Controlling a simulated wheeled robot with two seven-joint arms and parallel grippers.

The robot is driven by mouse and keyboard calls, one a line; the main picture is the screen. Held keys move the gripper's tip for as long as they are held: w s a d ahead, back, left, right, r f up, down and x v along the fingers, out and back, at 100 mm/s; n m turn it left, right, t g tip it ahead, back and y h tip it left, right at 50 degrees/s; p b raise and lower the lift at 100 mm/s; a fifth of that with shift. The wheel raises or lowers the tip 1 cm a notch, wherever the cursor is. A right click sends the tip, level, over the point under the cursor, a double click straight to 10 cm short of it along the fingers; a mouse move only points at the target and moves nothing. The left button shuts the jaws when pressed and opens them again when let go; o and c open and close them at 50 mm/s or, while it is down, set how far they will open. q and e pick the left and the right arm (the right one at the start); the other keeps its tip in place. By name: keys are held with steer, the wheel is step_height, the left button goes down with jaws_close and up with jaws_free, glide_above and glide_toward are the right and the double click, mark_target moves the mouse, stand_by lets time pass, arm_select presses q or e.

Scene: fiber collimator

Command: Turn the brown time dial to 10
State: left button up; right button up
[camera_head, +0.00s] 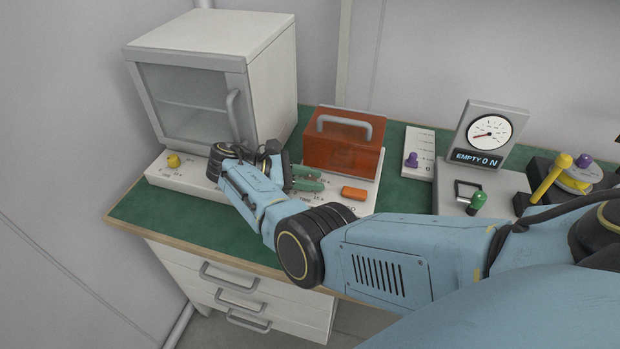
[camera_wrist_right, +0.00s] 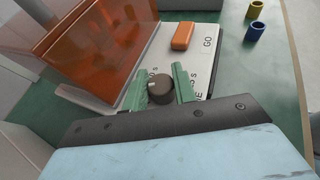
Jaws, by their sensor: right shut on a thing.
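The brown time dial (camera_wrist_right: 161,90) sits on the white panel of the orange box, between the two green fingers of my right gripper (camera_wrist_right: 158,76) in the right wrist view. The gripper is shut on it. In the head view my right gripper (camera_head: 308,179) is over the panel (camera_head: 335,199), left of the orange button, and its fingers hide the dial. The panel's printed time marks are partly covered and too small to read surely, so the dial's setting cannot be told. My left gripper is not in view.
The orange box (camera_head: 344,145) with a grey handle stands behind the dial. An orange button (camera_head: 354,193) lies to its right. A white cabinet (camera_head: 205,95) with a yellow knob (camera_head: 173,160) stands left. A gauge (camera_head: 491,131) and a green-knobbed lever (camera_head: 477,200) stand right.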

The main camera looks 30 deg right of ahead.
mark_target(311, 179)
steer(key=o, duration=1)
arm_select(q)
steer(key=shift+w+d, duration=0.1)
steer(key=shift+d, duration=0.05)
arm_select(e)
step_height(311, 179, up, 4)
steer(key=p, duration=0.2)
steer(key=shift+r+p, duration=0.15)
steer(key=shift+p, duration=0.2)
step_height(311, 179, up, 5)
steer(key=p, duration=0.2)
steer(key=shift+p, duration=0.35)
steer(key=shift+s+r, duration=0.1)
steer(key=shift+r, duration=0.2)
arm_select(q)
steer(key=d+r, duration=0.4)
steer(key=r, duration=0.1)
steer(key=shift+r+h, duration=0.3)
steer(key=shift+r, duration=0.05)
